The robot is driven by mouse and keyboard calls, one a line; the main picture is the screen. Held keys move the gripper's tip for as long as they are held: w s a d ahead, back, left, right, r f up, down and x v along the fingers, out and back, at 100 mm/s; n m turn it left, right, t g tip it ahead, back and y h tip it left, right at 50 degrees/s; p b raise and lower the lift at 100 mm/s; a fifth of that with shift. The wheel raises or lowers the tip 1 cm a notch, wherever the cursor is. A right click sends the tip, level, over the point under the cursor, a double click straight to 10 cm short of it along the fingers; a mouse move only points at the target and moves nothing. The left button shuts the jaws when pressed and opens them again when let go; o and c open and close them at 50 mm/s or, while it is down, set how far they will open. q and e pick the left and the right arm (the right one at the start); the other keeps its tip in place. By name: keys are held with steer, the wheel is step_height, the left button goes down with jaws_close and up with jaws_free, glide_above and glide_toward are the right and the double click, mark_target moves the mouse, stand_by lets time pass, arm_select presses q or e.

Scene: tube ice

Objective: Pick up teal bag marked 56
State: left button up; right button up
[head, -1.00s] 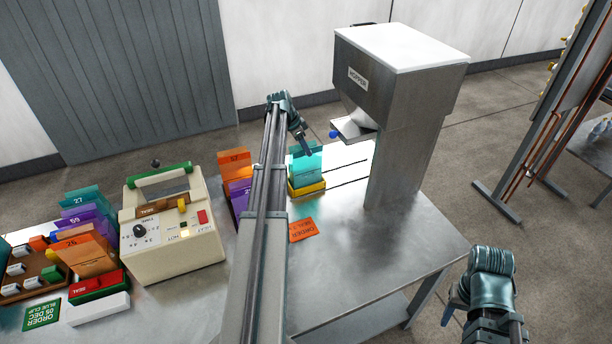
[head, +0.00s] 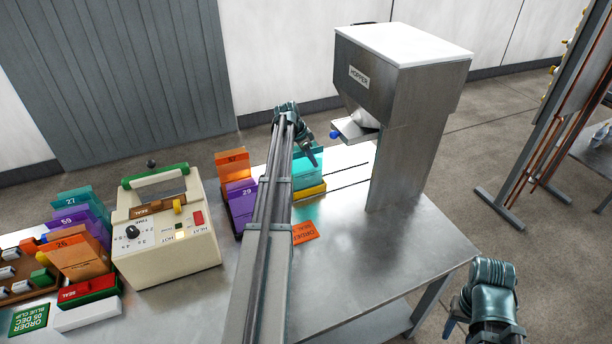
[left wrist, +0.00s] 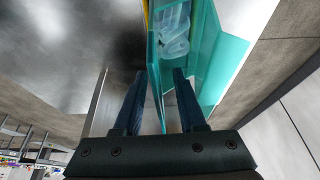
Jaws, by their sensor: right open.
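A teal bag (head: 310,170) stands in a yellow-edged holder (head: 312,191) on the table, left of the hopper; my left arm partly hides it and no number is readable. My left gripper (head: 312,158) is at the bag's top. In the left wrist view, the teal bag (left wrist: 208,48) has clear tube ice (left wrist: 175,30) inside. The left gripper (left wrist: 158,90) is open there, with a teal panel of the bag running between its fingers; contact cannot be told. My right gripper (head: 452,318) is open and empty, off the table's right front edge.
A steel hopper (head: 395,110) stands right of the bag, its chute close to my left gripper. Orange bag 57 (head: 231,165) and purple bag 29 (head: 241,197) stand left of my arm. A cream sealer (head: 165,235) is further left. The table's front right (head: 390,255) is clear.

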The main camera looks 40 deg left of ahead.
arm_select(q)
steer(key=shift+f, duration=0.25)
stand_by(0.3)
jaws_close()
stand_by(1.3)
